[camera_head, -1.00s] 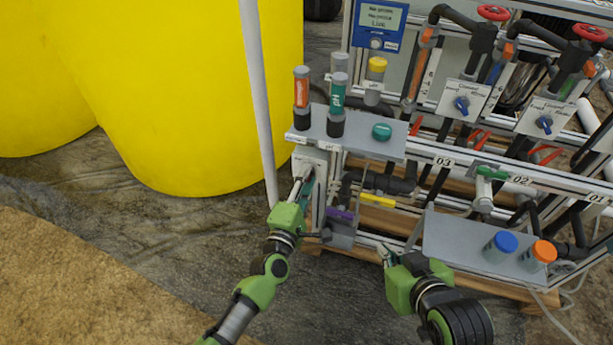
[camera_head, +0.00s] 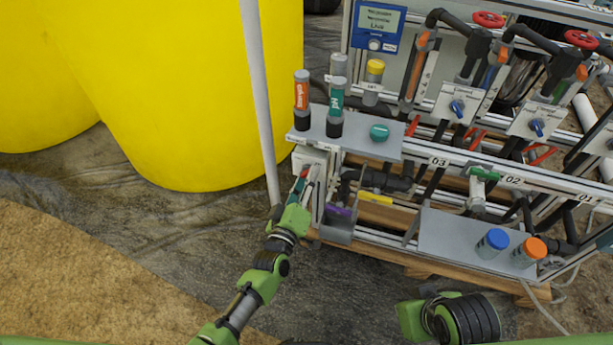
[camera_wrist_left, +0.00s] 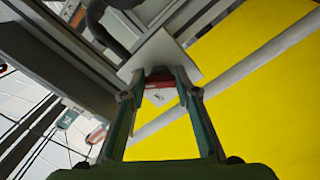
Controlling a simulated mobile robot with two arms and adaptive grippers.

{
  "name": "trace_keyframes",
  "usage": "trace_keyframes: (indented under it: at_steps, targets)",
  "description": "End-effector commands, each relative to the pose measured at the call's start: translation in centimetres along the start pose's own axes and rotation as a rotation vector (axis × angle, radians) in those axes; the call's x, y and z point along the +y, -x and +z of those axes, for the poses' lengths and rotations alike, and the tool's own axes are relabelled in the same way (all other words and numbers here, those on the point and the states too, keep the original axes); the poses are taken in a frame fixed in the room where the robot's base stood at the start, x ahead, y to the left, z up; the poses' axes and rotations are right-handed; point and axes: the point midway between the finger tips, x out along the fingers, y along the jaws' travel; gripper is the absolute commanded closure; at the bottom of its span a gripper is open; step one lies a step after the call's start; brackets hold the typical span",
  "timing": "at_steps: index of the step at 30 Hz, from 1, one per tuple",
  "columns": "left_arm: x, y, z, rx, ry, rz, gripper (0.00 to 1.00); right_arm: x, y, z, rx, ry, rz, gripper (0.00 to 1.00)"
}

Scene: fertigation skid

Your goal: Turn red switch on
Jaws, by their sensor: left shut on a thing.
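The red switch (camera_wrist_left: 160,82) sits on a white plate (camera_wrist_left: 160,55) in the left wrist view, between my left fingertips. My left gripper (camera_head: 303,178) is shut on the red switch at the left end of the skid; it also shows in the left wrist view (camera_wrist_left: 160,84). In the head view a little red shows by the fingers, below the light box (camera_head: 309,157), and the fingers hide most of the switch. The green wrist of my right arm (camera_head: 411,320) is at the bottom right; its fingertips cannot be made out.
Grey shelves hold pH tubes (camera_head: 336,106), a teal cap (camera_head: 379,132) and bottles with blue (camera_head: 497,238) and orange caps (camera_head: 535,247). A white pole (camera_head: 258,100) and yellow tanks (camera_head: 195,100) stand left of my left gripper. The ground at lower left is clear.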

Motion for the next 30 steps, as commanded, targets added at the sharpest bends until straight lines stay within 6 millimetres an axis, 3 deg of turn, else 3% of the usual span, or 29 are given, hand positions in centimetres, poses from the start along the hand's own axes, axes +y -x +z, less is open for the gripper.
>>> trace_keyframes:
  at_steps: [9, 25, 26, 27, 30]
  targets:
    - [-0.07, 0.00, -0.03, 0.001, -0.110, -0.001, 0.93, 0.01, 0.44, -0.15, 0.000, 0.000, 0.000, 1.00]
    - [-0.13, 0.01, -0.01, 0.000, -0.131, -0.001, 0.93, 0.00, 0.46, -0.18, 0.001, 0.000, 0.000, 1.00]
    - [-0.13, 0.01, -0.01, 0.000, -0.131, -0.001, 0.63, 0.00, 0.46, -0.18, 0.001, 0.000, 0.000, 1.00]
    - [-0.12, 0.01, -0.01, 0.000, -0.131, -0.001, 0.54, 0.00, 0.46, -0.18, 0.001, 0.000, 0.000, 1.00]
    - [-0.12, 0.01, -0.01, 0.000, -0.130, 0.000, 0.54, 0.00, 0.46, -0.18, 0.001, 0.000, 0.000, 1.00]
